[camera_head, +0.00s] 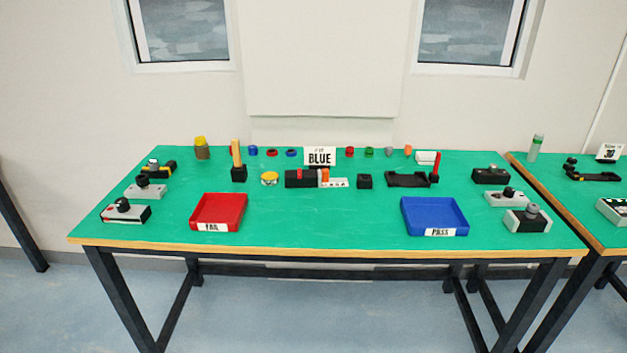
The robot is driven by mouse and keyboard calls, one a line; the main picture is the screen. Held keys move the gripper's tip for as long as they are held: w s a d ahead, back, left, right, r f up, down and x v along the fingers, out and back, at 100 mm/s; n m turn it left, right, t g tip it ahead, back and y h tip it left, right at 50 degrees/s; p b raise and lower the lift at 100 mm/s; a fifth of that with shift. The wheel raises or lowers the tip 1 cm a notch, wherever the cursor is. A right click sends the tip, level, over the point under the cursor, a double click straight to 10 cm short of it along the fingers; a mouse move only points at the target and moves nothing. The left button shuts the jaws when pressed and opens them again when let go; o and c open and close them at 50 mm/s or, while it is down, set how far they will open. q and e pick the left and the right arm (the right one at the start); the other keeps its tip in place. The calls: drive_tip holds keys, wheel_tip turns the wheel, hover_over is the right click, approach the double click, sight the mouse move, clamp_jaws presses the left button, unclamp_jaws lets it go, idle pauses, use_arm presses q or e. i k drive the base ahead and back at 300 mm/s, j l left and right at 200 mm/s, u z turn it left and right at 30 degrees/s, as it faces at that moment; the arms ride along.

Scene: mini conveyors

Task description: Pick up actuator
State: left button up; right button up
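Neither of my grippers shows in the head view. No thing is labelled actuator, and I cannot tell which one it is. Small round coloured parts stand in a row along the back of the green table (320,225): a blue one (253,150), a red one (271,153), a second blue one (291,153), another red one (350,152), a green one (369,152) and a grey one (389,152). An orange part (408,150) is at the row's right. A black and grey unit with a red part (301,178) sits at the middle.
A red FAIL tray (218,207) and a blue PASS tray (434,213) look empty near the front. Black and grey devices line both sides. The front middle is clear. A second table (596,218) adjoins at right.

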sight(311, 178)
drive_tip(key=i+j+z, duration=0.1)
drive_tip(key=i+z, duration=0.25)
drive_tip(key=i+j+z, duration=0.15)
drive_tip(key=z, duration=0.2)
drive_tip(key=i+j+z, duration=0.2)
drive_tip(key=z, duration=0.15)
drive_tip(key=j, duration=0.1)
